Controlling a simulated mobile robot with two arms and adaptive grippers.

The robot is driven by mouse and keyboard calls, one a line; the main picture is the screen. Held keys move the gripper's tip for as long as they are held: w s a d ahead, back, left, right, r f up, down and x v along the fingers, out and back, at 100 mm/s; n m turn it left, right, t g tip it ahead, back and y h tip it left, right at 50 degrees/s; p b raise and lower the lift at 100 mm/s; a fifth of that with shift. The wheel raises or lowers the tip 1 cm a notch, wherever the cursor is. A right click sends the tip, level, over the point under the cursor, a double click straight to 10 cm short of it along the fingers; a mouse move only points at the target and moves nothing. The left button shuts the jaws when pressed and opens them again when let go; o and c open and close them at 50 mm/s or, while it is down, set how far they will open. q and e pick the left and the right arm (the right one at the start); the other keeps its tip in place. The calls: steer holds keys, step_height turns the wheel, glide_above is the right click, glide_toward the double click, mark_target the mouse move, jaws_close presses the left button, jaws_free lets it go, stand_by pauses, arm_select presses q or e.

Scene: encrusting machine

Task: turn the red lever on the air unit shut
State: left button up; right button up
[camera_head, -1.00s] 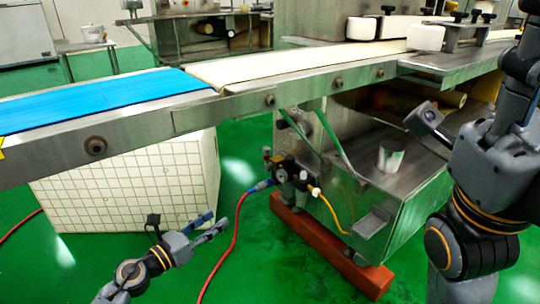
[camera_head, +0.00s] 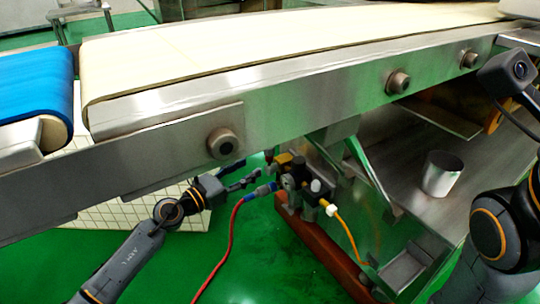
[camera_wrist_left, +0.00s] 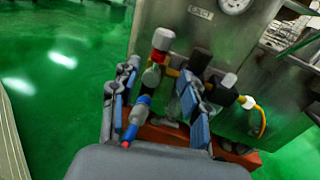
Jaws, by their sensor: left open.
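The air unit (camera_head: 305,185) is a cluster of dark blocks, fittings and a gauge on the machine's side, below the conveyor. My left gripper (camera_head: 250,177) is just left of it, partly under the conveyor edge. In the left wrist view the gripper (camera_wrist_left: 163,66) is open, its two fingers on either side of the unit's left end. A red part with a white collar (camera_wrist_left: 163,39) stands upright beyond the fingertips, roughly between them; I cannot tell for sure that it is the lever. No finger contact is clear. My right gripper is out of view.
A red hose (camera_head: 230,235) with a blue connector (camera_head: 262,190) joins the unit, passing close to the left gripper. A yellow hose (camera_head: 347,235) leaves on the right. The steel conveyor frame (camera_head: 300,115) hangs above. A metal cup (camera_head: 442,173) stands on the machine's ledge.

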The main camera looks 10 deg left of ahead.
mark_target(269, 155)
arm_select(q)
steer(key=b+x, duration=0.2)
steer(key=x, duration=0.7)
steer(key=shift+w, duration=0.1)
jaws_close()
